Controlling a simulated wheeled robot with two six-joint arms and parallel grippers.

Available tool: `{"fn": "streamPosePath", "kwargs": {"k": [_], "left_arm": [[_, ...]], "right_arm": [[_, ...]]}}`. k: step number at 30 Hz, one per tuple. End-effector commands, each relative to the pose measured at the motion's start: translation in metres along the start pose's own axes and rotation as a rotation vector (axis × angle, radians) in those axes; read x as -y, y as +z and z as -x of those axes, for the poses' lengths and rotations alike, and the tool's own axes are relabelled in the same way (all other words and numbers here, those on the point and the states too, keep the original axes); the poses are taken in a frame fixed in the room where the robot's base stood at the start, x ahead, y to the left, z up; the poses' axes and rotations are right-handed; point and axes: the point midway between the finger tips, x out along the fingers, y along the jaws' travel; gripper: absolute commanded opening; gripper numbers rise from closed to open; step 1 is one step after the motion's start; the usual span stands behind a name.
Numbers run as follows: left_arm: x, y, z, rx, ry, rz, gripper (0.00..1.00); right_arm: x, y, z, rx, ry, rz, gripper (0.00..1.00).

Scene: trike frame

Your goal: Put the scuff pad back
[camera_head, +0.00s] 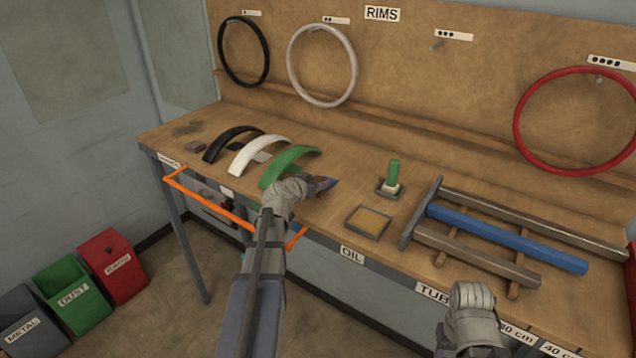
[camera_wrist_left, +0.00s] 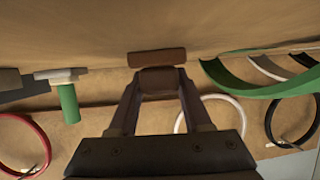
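A small reddish-brown block, apparently the scuff pad (camera_wrist_left: 157,57), is at the tips of my left gripper (camera_wrist_left: 160,82). Its narrower part sits between the two dark fingers, and its wider bar lies just beyond them. In the head view, my left gripper (camera_head: 318,185) is over the bench front, right of the green mudguard; the pad is mostly hidden there by the hand.
Black, white and green mudguards (camera_head: 291,165) stand left of my left gripper. A square oil tray (camera_head: 355,232), a green-handled tool (camera_head: 393,175) and a rack of tubes (camera_head: 500,238) are to the right. Rims (camera_head: 322,65) hang behind. An orange rail (camera_head: 210,205) runs along the front.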

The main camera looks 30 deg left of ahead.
Motion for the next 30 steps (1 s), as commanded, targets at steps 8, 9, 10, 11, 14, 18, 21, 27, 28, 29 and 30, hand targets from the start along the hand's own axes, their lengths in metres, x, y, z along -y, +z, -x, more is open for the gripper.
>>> {"fn": "streamPosePath", "kwargs": {"k": [8,9,10,11,14,18,21,27,28,29,30], "left_arm": [[0.000,-0.001,0.000,0.000,0.000,0.000,0.74],[0.000,-0.001,0.000,0.000,0.000,0.000,0.74],[0.000,-0.001,0.000,0.000,0.000,0.000,0.74],[0.000,-0.001,0.000,0.000,0.000,0.000,0.74],[0.000,-0.001,0.000,0.000,0.000,0.000,0.74],[-0.001,-0.002,0.007,0.000,0.000,0.000,0.74],[-0.001,-0.002,0.018,0.001,0.000,0.000,0.74],[-0.003,0.004,0.050,0.001,0.000,0.001,0.74],[-0.003,0.005,0.055,0.001,0.000,0.001,0.74],[-0.003,0.006,0.060,0.001,-0.001,0.001,0.74],[-0.002,0.005,0.067,0.001,-0.001,0.001,0.74]], "right_arm": [[0.000,0.000,0.001,0.000,0.000,0.000,0.50],[0.000,0.000,0.001,0.000,0.000,0.000,0.50],[0.000,0.000,0.001,0.000,0.000,0.000,0.50],[0.000,0.000,0.001,0.000,0.000,0.000,0.50],[0.000,0.000,0.001,0.000,0.000,0.000,0.50],[-0.001,0.000,0.004,0.000,0.000,0.000,0.50],[-0.001,0.001,0.009,0.000,0.000,0.001,0.50],[-0.002,0.001,0.015,0.001,0.000,0.001,0.50],[-0.002,0.001,0.016,0.001,0.000,0.001,0.50],[-0.002,0.001,0.017,0.001,0.000,0.001,0.50],[-0.002,0.002,0.021,0.001,0.000,0.002,0.50]]}}
